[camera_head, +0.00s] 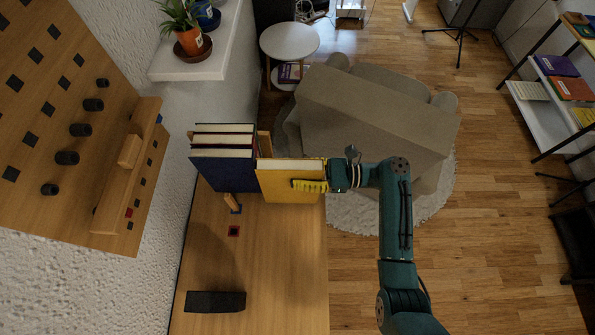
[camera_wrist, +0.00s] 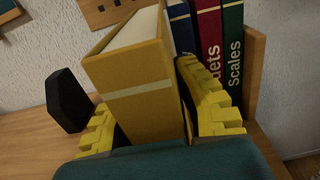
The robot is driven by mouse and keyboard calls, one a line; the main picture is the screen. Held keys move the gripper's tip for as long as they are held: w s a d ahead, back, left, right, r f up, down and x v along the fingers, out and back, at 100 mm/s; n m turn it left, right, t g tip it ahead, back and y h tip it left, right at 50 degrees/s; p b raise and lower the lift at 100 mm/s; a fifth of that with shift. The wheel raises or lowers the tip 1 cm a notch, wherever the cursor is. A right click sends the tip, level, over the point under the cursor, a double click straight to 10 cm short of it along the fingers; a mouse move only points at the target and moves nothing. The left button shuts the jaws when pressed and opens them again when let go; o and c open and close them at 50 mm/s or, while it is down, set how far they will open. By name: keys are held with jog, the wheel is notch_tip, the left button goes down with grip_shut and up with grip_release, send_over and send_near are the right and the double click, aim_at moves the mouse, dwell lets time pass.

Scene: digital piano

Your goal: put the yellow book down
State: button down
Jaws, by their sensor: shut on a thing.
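The yellow book (camera_head: 288,184) stands upright at the right edge of the wooden top, beside a row of books. My gripper (camera_head: 308,186) reaches in from the right and is shut on it. In the wrist view the yellow book (camera_wrist: 140,82) sits between the yellow toothed fingers of my gripper (camera_wrist: 152,115), its spine with a pale band facing the camera. Whether its lower edge touches the wooden top cannot be told.
Dark blue, red and green books (camera_head: 222,165) stand to the left, with a wooden end piece (camera_wrist: 253,75) beside them. A black block (camera_head: 215,301) lies on the wooden top (camera_head: 280,260), whose middle is mostly clear. A pegboard (camera_head: 60,110) is at left.

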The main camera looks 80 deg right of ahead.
jog(key=shift+f, duration=0.35)
jog(key=c, duration=0.9)
grip_release()
jog(key=shift+f, duration=0.2)
jog(key=shift+r, duration=0.15)
jog(key=v, duration=1.2)
